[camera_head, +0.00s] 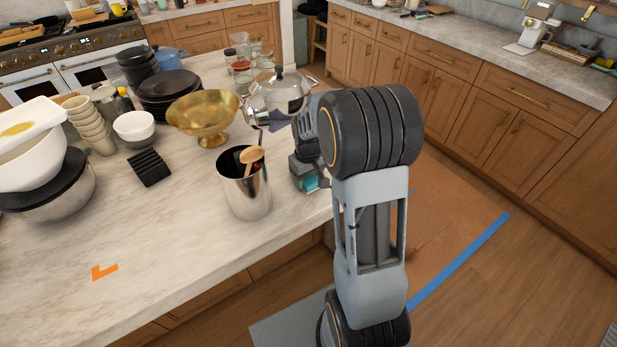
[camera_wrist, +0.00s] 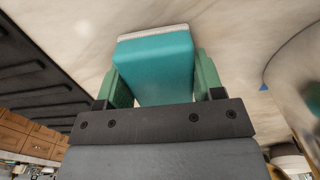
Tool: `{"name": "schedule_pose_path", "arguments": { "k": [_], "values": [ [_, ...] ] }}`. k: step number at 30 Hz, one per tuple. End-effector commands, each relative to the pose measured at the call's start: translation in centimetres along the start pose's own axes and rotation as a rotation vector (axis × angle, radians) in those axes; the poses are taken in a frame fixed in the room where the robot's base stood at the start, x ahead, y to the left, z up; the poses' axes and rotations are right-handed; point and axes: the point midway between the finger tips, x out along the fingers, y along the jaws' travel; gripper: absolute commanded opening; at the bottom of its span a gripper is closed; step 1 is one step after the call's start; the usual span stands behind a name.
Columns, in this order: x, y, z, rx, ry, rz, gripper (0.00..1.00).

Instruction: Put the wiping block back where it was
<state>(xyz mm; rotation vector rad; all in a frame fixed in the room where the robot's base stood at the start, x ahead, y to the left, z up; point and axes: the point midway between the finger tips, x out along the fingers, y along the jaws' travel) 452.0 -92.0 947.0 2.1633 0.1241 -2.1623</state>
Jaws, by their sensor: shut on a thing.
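The wiping block (camera_wrist: 155,62) is teal with a pale layer along its far edge. My gripper (camera_wrist: 153,82) is shut on it, with a green finger on each side. In the head view, a teal part of the block (camera_head: 311,184) shows at my gripper (camera_head: 306,170), near the island's right edge, right of the steel utensil canister. My arm hides much of the gripper there. Marble lies beyond the block in the wrist view; I cannot tell whether the block touches it. An orange corner mark (camera_head: 105,271) lies on the bare counter at the front left.
The steel canister (camera_head: 246,195) holds a wooden spoon. Behind it stand a brass bowl (camera_head: 203,115) and a lidded steel pot (camera_head: 279,95). A black ribbed object (camera_head: 149,167), bowls and stacked cups crowd the left. The island's front (camera_head: 170,235) is mostly clear.

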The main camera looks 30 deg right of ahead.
Motion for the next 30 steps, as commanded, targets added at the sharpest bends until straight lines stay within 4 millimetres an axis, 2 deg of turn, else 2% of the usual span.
{"name": "schedule_pose_path", "arguments": {
  "k": [5,6,13,20,23,26,30],
  "values": [
    [0.5,0.0,0.0,0.0,0.0,0.0,0.39],
    [0.4,0.0,0.0,0.0,0.0,0.0,0.65],
    [0.3,0.0,0.0,0.0,0.0,0.0,0.87],
    [0.2,0.0,0.0,0.0,0.0,0.0,0.87],
    [-0.4,0.0,0.0,0.0,0.001,0.001,0.87],
    [-1.5,0.0,-0.1,0.0,0.004,0.002,0.87],
    [-4.2,0.0,-0.1,0.0,0.006,0.002,0.87]
  ]
}}
